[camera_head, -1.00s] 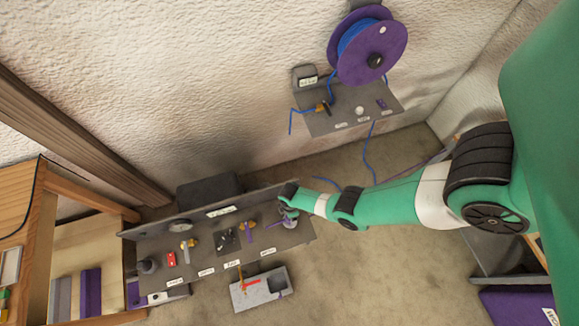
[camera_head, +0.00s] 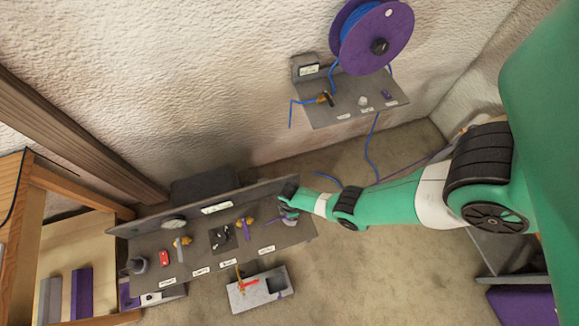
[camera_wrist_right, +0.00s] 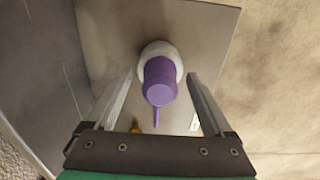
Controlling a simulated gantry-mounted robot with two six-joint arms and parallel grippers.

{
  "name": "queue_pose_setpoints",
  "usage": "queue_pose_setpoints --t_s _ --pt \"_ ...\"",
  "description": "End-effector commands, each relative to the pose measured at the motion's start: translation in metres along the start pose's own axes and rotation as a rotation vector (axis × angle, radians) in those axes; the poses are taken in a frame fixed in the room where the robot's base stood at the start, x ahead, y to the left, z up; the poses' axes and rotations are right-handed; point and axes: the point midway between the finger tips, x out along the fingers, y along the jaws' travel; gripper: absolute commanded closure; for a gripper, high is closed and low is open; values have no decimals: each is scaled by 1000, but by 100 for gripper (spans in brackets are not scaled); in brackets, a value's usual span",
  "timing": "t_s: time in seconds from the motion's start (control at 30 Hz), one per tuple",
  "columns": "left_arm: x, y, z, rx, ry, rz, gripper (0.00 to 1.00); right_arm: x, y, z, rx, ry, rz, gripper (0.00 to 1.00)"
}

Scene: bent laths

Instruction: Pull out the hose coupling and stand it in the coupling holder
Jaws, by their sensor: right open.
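A purple cylindrical piece with a thin lever, which looks like the hose coupling (camera_wrist_right: 160,82), sits in a pale round collar (camera_wrist_right: 158,50) on a grey panel in the right wrist view. My right gripper (camera_wrist_right: 161,76) is open, with one finger on each side of the purple piece and gaps visible to both. In the head view my right gripper (camera_head: 284,207) is at the right end of the low grey bench (camera_head: 200,262) and partly hides the piece. I cannot tell which fixture is the coupling holder. My left gripper is not in view.
The bench also carries brass valves (camera_head: 182,242), a red block (camera_head: 164,258) and a gauge (camera_head: 174,224). A grey box (camera_head: 258,290) stands on the floor in front. A wall shelf (camera_head: 345,110) under a purple hose reel (camera_head: 370,35) holds small fittings and blue hose.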

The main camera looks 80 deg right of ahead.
Motion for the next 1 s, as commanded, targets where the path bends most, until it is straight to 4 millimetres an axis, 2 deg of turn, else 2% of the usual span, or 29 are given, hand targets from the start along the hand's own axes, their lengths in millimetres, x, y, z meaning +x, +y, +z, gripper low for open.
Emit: queue_pose_setpoints --t_s 0.43,0.47,0.9,0.93,1.0 --pt "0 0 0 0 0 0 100 0 0 0 0 0 0 14" --pt "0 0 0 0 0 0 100 0 0 0 0 0 0 17" --pt "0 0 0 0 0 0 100 0 0 0 0 0 0 97" --pt "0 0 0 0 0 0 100 0 0 0 0 0 0 100" --pt "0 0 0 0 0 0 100 0 0 0 0 0 0 100"
